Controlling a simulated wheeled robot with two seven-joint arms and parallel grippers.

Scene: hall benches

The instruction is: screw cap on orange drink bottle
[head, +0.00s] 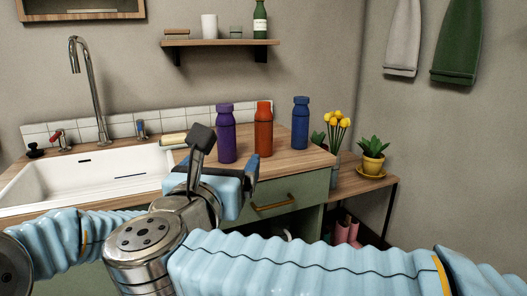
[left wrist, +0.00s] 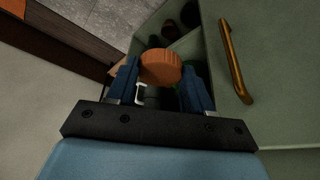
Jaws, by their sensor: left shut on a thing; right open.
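The orange bottle (head: 263,132) stands upright on the wooden counter, between a purple bottle (head: 226,135) and a blue bottle (head: 300,125). Its top is too small to make out clearly. In the left wrist view, my left gripper (left wrist: 160,80) is shut on a round, ridged orange cap (left wrist: 160,67) held between its dark blue fingers. I cannot make out the left gripper in the head view. My right gripper (head: 217,165) is open and empty in front of the counter, nearer to me than the bottles and below them in the picture.
A white sink (head: 85,180) with a tall tap (head: 90,90) lies left of the bottles. A drawer with a brass handle (head: 273,203) is below the counter. A low side table (head: 350,184) at the right bears yellow flowers and a potted plant (head: 373,160). A shelf (head: 220,42) hangs above.

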